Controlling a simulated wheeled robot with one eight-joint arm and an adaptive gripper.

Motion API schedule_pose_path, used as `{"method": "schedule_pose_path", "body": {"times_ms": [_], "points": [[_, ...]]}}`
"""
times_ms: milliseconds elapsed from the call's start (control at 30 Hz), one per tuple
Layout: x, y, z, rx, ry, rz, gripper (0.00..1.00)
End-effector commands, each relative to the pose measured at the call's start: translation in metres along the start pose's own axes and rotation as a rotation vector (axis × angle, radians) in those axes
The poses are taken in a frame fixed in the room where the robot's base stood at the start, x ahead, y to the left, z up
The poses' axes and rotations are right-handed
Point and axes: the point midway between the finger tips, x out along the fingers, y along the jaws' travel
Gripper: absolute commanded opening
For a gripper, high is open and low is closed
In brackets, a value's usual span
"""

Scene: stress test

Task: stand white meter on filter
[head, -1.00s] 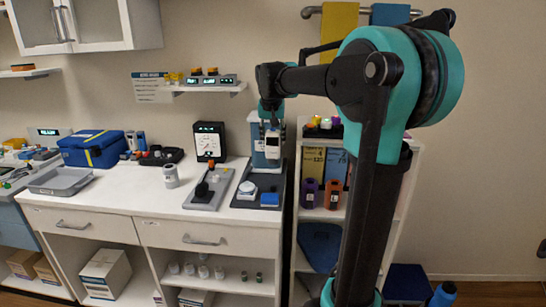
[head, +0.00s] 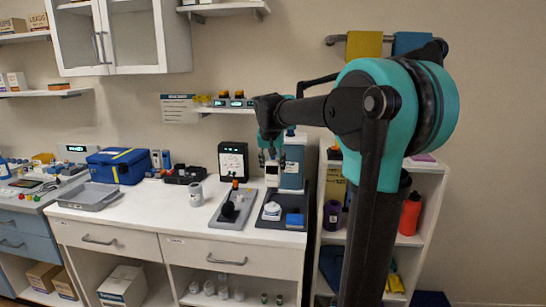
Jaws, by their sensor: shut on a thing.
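My gripper (head: 271,152) is shut on the white meter (head: 272,174), a small pale block hanging below the fingers in the head view. It is in front of and beside the blue-grey upright device (head: 292,172) at the right end of the counter, seemingly above the dark tray (head: 268,222). On that tray are a white rounded object (head: 272,211) and a blue block (head: 294,220). I cannot tell which thing is the filter. The fingertips are small, and whether the meter touches anything is unclear.
A grey board (head: 223,220) with a black-knobbed item lies left of the tray, with a black-framed dial (head: 233,161) behind. A white cup (head: 196,194) stands farther left. Bare counter (head: 150,208) lies toward the grey bin (head: 90,196). A shelf unit (head: 430,195) stands right.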

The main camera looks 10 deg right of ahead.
Motion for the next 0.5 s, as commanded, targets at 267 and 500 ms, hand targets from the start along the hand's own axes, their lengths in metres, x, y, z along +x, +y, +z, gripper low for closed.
{"method": "schedule_pose_path", "body": {"times_ms": [267,500], "points": [[0.013,0.0,0.005,0.001,0.0,0.001,0.13],[0.029,0.0,0.012,0.001,0.0,0.001,0.13]]}}
